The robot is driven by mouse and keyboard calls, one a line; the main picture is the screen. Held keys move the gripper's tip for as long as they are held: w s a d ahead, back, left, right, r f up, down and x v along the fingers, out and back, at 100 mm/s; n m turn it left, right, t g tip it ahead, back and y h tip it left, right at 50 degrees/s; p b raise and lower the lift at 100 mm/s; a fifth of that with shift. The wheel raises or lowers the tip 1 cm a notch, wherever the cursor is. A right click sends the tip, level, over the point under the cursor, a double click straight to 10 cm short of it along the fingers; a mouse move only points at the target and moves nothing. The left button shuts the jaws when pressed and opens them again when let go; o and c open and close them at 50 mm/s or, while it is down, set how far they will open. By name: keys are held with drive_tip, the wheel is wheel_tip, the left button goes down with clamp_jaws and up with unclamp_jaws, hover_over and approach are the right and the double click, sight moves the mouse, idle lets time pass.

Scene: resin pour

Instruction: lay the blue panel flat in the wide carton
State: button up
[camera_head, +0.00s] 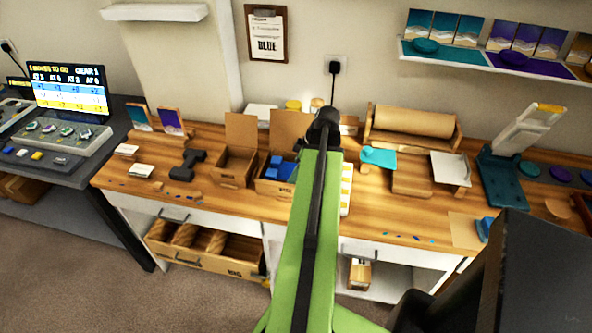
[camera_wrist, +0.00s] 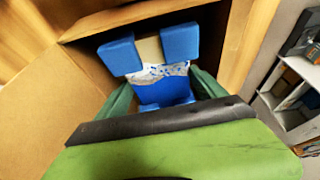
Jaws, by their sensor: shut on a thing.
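The wide carton (camera_head: 268,188) stands open on the wooden bench, with its flap raised at the back; my arm covers its right part. Its cardboard rim (camera_wrist: 140,14) fills the top of the wrist view. The blue panel (camera_wrist: 160,90), with a white speckled wave band, is between the dark green fingers of my gripper (camera_wrist: 161,94), over or inside the carton. My gripper is shut on it. Blue blocks (camera_wrist: 121,56) sit beyond the panel inside the carton. My gripper is hidden behind my arm in the head view. I cannot tell whether the panel touches the carton floor.
A smaller open carton (camera_head: 233,167) stands left of the wide one, beside a black tool (camera_head: 188,165). A paper roll (camera_head: 412,121) and a teal piece (camera_head: 378,156) are to the right. Finished panels stand on a shelf (camera_head: 485,58).

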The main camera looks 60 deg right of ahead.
drive_tip(key=shift+f, duration=0.6)
drive_tip(key=shift+r, duration=0.1)
drive_tip(key=o, duration=1.2)
drive_tip(key=shift+o, duration=0.2)
wheel_tip(320, 180, up, 8)
drive_tip(key=p, duration=0.8)
drive_tip(key=shift+w+r, duration=0.1)
drive_tip(key=shift+r, duration=0.05)
